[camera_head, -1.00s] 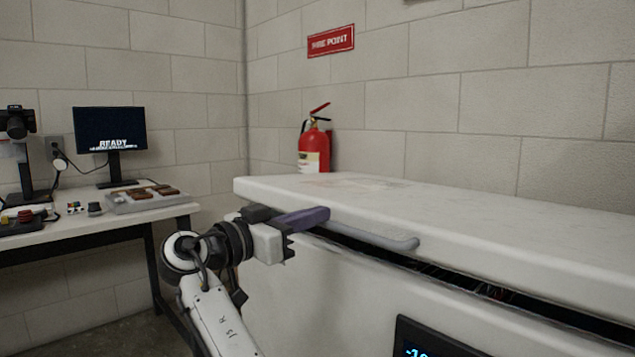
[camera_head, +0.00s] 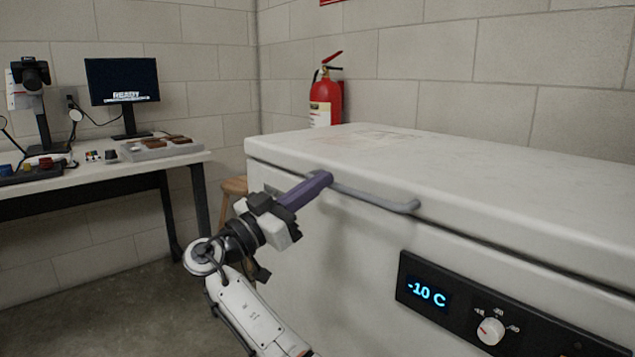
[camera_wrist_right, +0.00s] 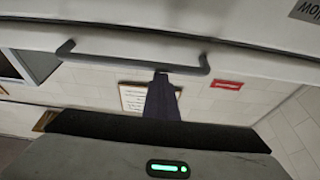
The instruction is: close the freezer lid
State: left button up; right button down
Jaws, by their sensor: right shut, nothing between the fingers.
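The white freezer lid (camera_head: 480,180) lies level on the chest freezer (camera_head: 350,250), with only a thin dark seam visible along its front edge. A grey bar handle (camera_head: 385,199) runs along the lid's front. My right gripper (camera_head: 318,182) is shut and empty, its purple-grey fingers at the left end of the handle. In the right wrist view the handle (camera_wrist_right: 130,56) crosses above the shut fingers (camera_wrist_right: 163,90), whose tips reach close to the bar; I cannot tell whether they touch. My left gripper is not in view.
The freezer's front panel (camera_head: 440,293) reads -10 C and has a white knob (camera_head: 490,330). A red extinguisher (camera_head: 326,97) stands behind the lid by the wall. A wooden stool (camera_head: 234,186) and a white desk (camera_head: 95,180) with a monitor (camera_head: 122,80) are at left.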

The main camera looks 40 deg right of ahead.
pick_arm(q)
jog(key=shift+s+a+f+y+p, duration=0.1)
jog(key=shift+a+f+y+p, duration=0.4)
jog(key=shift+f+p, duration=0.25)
pick_arm(e)
jog(key=r+v, duration=0.2)
jog(key=v, duration=0.7)
jog(key=shift+a, duration=0.5)
